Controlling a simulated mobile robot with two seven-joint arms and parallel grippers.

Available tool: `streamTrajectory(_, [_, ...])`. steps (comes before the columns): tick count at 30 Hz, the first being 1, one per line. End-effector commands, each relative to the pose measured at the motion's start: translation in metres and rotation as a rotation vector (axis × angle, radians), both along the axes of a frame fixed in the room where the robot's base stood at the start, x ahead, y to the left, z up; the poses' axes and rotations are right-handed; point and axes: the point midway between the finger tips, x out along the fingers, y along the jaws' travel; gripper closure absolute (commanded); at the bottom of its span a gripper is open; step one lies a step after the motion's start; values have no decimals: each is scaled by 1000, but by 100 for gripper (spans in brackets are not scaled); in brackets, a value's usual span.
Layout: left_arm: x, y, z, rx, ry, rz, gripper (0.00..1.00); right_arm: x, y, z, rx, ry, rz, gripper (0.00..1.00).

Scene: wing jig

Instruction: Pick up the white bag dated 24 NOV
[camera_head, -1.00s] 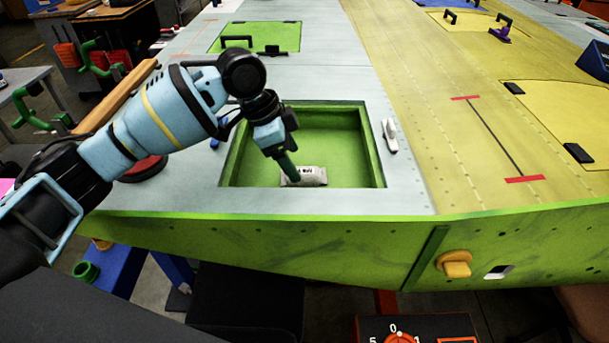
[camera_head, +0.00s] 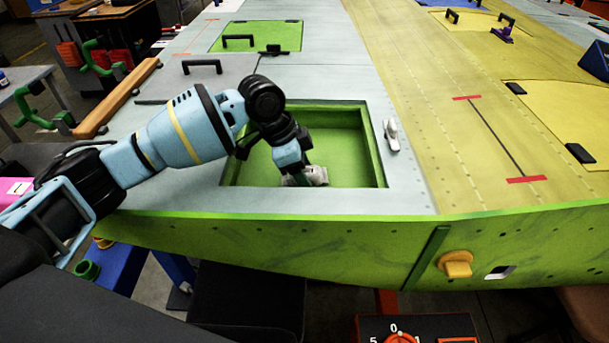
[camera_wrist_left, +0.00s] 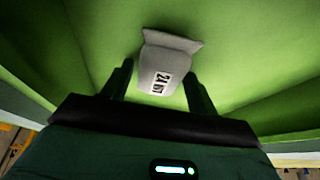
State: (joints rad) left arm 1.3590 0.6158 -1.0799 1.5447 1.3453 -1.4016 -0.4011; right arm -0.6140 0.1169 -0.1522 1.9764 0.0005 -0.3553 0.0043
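The white bag (camera_head: 312,175) lies on the floor of the green recess (camera_head: 345,160) in the wing, near its front wall. In the left wrist view the bag (camera_wrist_left: 168,62) shows a label with 24 and small blurred letters. My left gripper (camera_head: 301,174) is down inside the recess at the bag, hiding part of it. In the left wrist view the gripper (camera_wrist_left: 157,68) is open, its fingers on either side of the bag's near, labelled part. I cannot tell whether a finger touches it. My right gripper is not in view.
The rim of the recess (camera_head: 376,145) surrounds the gripper. A small white-grey object (camera_head: 392,135) lies on the wing right of it. A grey panel with a black handle (camera_head: 202,67) and a wooden bar (camera_head: 118,98) lie behind and left of the arm.

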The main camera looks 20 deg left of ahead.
Motion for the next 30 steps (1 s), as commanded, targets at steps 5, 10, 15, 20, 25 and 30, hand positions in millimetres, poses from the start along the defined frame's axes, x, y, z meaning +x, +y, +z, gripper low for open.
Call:
streamTrajectory(5, [0,0,0,0,0,0,65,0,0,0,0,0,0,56])
streamTrajectory(10, [0,0,0,0,0,0,76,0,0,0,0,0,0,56])
streamTrajectory(15, [0,0,2,-1,-1,0,77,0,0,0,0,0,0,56])
streamTrajectory(20, [1,0,20,-1,-3,-1,77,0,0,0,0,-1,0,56])
streamTrajectory(25, [0,0,52,-2,-4,-1,77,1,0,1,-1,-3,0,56])
streamTrajectory(30, [0,0,81,-1,-2,-1,77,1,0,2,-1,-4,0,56])
